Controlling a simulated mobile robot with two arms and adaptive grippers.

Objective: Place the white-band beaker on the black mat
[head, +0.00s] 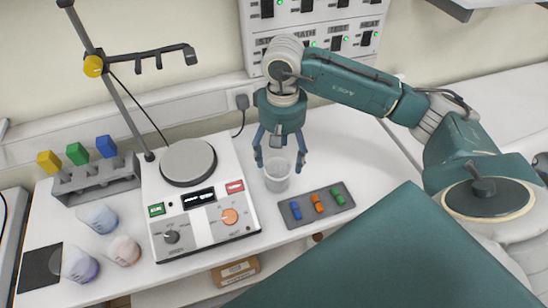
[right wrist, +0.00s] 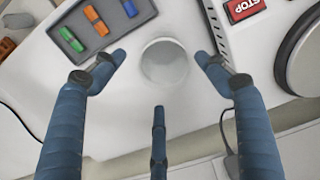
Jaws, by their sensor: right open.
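A clear, whitish beaker (head: 277,178) stands upright on the table right of the hotplate device; it also shows in the right wrist view (right wrist: 164,63). It looks like the white-band beaker, though no separate band stands out. My right gripper (head: 279,160) points down over it, open. In the right wrist view its spread fingertips (right wrist: 162,58) are on either side of the beaker, apart from it. The black mat (head: 36,268) lies at the table's front left. A beaker with purplish contents (head: 80,267) stands at its right edge. My left gripper is not in view.
The hotplate device (head: 205,215) stands between the beaker and the mat. Two more beakers, bluish (head: 98,218) and pinkish (head: 123,251), stand left of it. A grey rack (head: 95,184) is behind them. A dark tray with coloured pieces (head: 316,204) lies right of my gripper.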

